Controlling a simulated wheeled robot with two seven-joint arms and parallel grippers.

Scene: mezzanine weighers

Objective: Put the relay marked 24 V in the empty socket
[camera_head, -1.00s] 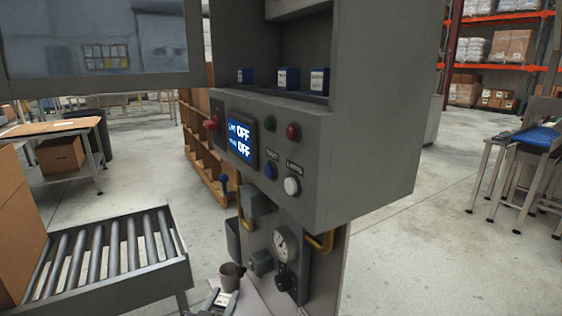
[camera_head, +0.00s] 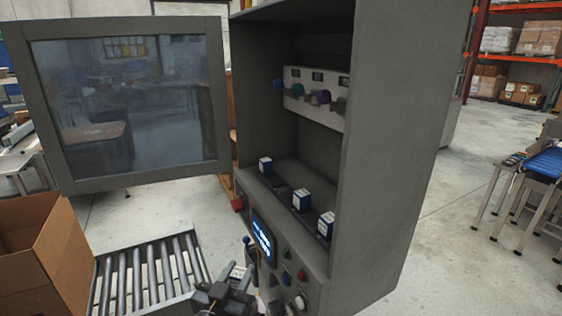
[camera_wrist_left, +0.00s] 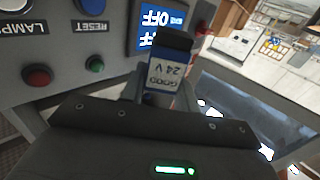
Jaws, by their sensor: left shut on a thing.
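In the left wrist view my left gripper (camera_wrist_left: 158,98) is shut on a relay (camera_wrist_left: 166,76), a white-and-blue block with a dark end. Its label shows 24 V upside down. In the head view the left gripper (camera_head: 238,290) is low, in front of the cabinet's control panel; the relay is hard to make out there. Three similar relays, left (camera_head: 265,166), middle (camera_head: 301,200) and right (camera_head: 326,225), stand in a row on the cabinet ledge. A wider dark gap (camera_head: 283,184) lies between left and middle; socket details are too small to tell. My right gripper is out of view.
The cabinet door (camera_head: 130,178) stands open at left. Above the relays is a white unit (camera_head: 316,98) with coloured knobs. The panel has an OFF display (camera_wrist_left: 160,18) and buttons. A roller conveyor (camera_head: 150,270) and cardboard box (camera_head: 45,250) stand lower left.

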